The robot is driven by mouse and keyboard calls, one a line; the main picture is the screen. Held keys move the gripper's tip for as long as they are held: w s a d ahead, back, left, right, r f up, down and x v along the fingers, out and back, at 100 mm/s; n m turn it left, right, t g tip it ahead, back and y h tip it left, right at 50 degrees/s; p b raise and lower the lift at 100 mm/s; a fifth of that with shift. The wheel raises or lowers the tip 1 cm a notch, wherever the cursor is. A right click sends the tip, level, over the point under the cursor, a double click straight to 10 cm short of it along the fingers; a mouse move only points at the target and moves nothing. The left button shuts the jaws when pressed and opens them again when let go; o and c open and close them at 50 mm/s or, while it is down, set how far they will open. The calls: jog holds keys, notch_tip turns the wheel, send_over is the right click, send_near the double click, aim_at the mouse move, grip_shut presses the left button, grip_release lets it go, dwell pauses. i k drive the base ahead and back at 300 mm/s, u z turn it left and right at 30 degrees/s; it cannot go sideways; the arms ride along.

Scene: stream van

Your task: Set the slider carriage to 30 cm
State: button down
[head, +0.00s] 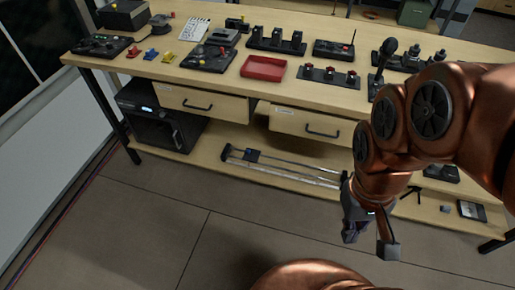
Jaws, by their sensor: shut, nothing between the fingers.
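The slider (300,173) lies on the lower shelf under the workbench, its two long rails running from left to right. A small dark block with a bluish top, which looks like the carriage (252,155), sits near the left end of the rails. A pale strip runs along the front rail, but its marks are too small to read. My gripper (350,236) hangs in front of the shelf, near the right end of the slider and well apart from the carriage. It is shut and empty.
The workbench top holds control boxes, levers and a red tray (264,68). A black machine (160,118) stands at the shelf's left. A small dark box (471,210) lies at the right. The floor in front is clear.

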aim_at(250, 156)
jog(key=k, duration=0.6)
jog(key=u, duration=0.6)
jog(key=i, duration=0.85)
jog(key=u, duration=0.9)
jog(key=i, duration=0.75)
jog(key=u, duration=0.2)
